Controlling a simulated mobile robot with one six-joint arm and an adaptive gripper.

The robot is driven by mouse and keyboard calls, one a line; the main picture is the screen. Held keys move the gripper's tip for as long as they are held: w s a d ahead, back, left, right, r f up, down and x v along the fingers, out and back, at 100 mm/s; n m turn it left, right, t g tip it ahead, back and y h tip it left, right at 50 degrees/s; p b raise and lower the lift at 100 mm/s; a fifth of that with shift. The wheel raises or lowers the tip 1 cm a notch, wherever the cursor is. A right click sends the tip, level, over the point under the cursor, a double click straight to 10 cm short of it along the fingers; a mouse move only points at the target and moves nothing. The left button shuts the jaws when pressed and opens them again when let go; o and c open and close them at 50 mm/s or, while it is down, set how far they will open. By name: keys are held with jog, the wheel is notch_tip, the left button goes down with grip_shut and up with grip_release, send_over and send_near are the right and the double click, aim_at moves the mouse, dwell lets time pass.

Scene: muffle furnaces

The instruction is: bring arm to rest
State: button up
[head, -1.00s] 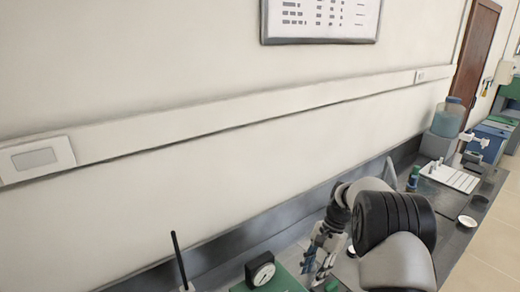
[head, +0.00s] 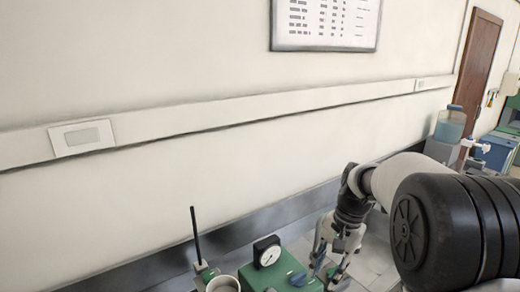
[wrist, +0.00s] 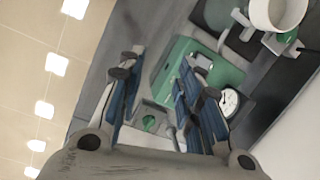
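My arm reaches in from the right of the head view, its thick black joint in front of the bench. My gripper (head: 331,271) points down over the bench, just right of a green device (head: 272,273) with a round dial (head: 267,252). In the wrist view my gripper (wrist: 160,68) shows two blue-padded fingers spread apart with nothing held between them. The green device (wrist: 170,75) and dial (wrist: 229,102) appear beyond and beside the right finger. Whether the fingers touch anything cannot be told.
A white cup (head: 223,285) and a black upright rod (head: 195,232) stand left of the green device. The wall (head: 150,190) runs close behind the bench. A blue-green container (head: 450,123) stands far right. My arm hides much of the bench.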

jog(key=s+a+r+n+t+h+b, duration=0.1)
jog(key=s+r+n+b, duration=0.15)
jog(key=s, duration=0.35)
jog(key=s+a+r+n+t+b, duration=0.1)
jog(key=s+r, duration=0.2)
jog(key=s, duration=0.3)
jog(key=s+f+n+t+h+b, duration=0.1)
jog(key=s+f+n+t+b, duration=0.2)
jog(key=s, duration=1.1)
jog(key=shift+a+f+n+t+b, duration=0.3)
jog(key=shift+f+n+b, duration=0.1)
jog(key=shift+f+n, duration=0.45)
jog(key=shift+f, duration=0.1)
jog(key=shift+c, duration=0.6)
